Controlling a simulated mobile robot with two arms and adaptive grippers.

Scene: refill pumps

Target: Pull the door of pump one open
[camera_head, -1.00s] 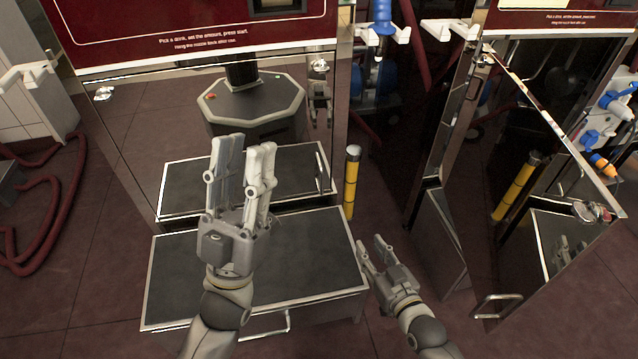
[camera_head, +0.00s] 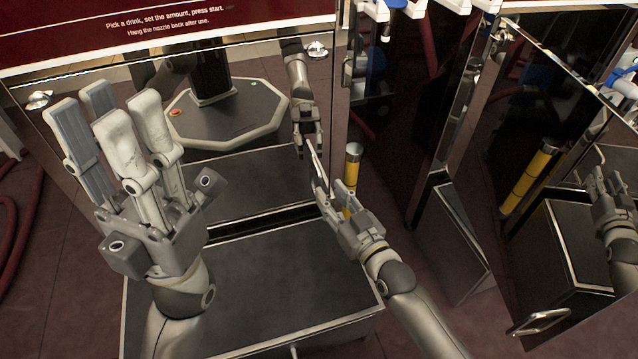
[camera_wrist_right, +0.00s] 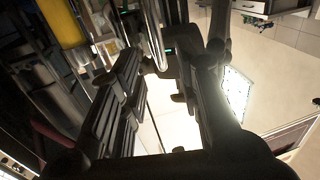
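The left pump's mirror-like steel door (camera_head: 250,72) is below its red panel and looks shut; I cannot read a pump number. Its upright handle (camera_head: 313,160) is near the door's right edge. My right gripper (camera_head: 331,178) is at the handle with its fingers apart. In the right wrist view a shiny bar (camera_wrist_right: 155,35) runs down between the open fingers (camera_wrist_right: 160,95); I cannot tell whether they touch it. My left gripper (camera_head: 103,108) is raised, open and empty in front of the door's left part.
A black-topped step or box (camera_head: 260,290) stands on the floor before the door. A yellow-and-black post (camera_head: 352,170) is just right of the door. The right pump (camera_head: 545,110) has mirrored panels and a low handle (camera_head: 540,322). Red hoses (camera_head: 20,235) lie at left.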

